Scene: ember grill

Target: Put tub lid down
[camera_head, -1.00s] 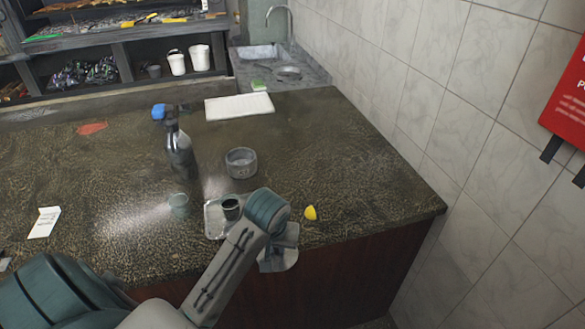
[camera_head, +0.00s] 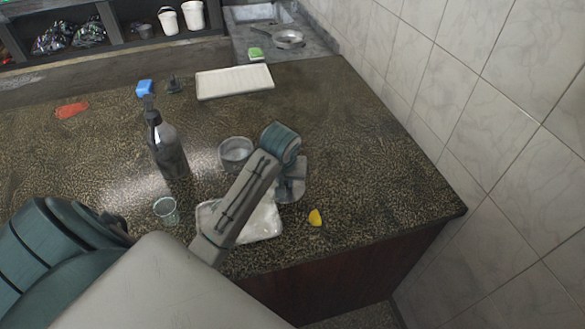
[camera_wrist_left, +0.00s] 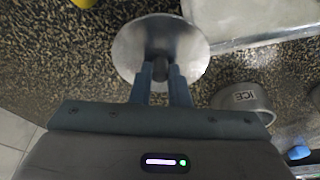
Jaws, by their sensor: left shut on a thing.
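My left gripper (camera_head: 290,172) is shut on the dark knob of the tub lid, a round grey metal disc (camera_head: 291,193). In the left wrist view the lid (camera_wrist_left: 128,50) lies flat below the gripper's fingers (camera_wrist_left: 160,82), with the knob between them. I cannot tell whether the lid touches the counter. The round grey tub (camera_head: 235,153) stands to the left of the lid in the head view, apart from it. Its side, marked ICE, shows in the left wrist view (camera_wrist_left: 236,97). My right gripper is not in view.
A light tray (camera_head: 262,222) lies partly behind my left arm. A yellow wedge (camera_head: 315,217) is near the front edge. A dark bottle (camera_head: 168,150), a glass (camera_head: 166,210) and a white board (camera_head: 234,81) stand around. The dark counter (camera_head: 380,160) is clear to the right.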

